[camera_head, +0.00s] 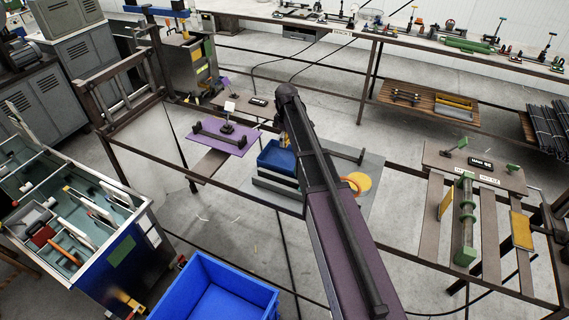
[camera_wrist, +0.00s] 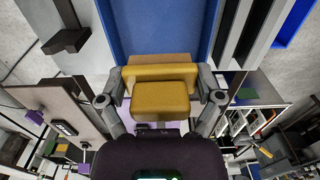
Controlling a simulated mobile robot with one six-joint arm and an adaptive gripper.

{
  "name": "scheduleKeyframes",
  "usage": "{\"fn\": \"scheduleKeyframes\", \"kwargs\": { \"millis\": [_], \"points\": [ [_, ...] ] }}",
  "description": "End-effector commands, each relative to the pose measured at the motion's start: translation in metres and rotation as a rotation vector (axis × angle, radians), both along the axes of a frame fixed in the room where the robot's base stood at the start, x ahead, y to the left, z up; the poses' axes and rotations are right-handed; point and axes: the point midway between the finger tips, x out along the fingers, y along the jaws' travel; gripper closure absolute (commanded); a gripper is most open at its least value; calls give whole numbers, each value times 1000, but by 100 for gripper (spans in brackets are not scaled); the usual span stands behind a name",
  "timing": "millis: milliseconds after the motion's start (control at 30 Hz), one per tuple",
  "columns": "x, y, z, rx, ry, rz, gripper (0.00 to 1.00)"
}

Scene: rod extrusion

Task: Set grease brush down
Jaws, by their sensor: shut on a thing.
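My gripper (camera_wrist: 164,84) shows in the wrist view, its two fingers shut on the sides of a yellow block-like thing, which I take for the grease brush (camera_wrist: 163,97). A wider yellow and tan part of it lies just beyond the front block. A blue tray (camera_wrist: 158,28) is directly beyond the held brush; whether the brush touches it I cannot tell. In the head view the blue tray (camera_head: 275,158) sits on a grey plate (camera_head: 255,194), partly behind my arm.
A yellow disc with an orange ring (camera_head: 359,184) lies on the grey plate right of my arm. A purple mat (camera_head: 222,141) with a dark fixture is at left. A green-ended roller stand (camera_head: 465,220) is at right. A blue bin (camera_head: 212,290) stands in front.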

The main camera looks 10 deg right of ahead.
Motion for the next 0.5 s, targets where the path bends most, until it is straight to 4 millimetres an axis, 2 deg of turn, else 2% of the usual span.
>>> {"fn": "scheduleKeyframes", "kwargs": {
  "millis": [267, 500],
  "points": [
    [0, -3, -4, 0, 0, -3, 54],
    [0, -3, -22, 0, 0, -4, 54]
  ]
}}
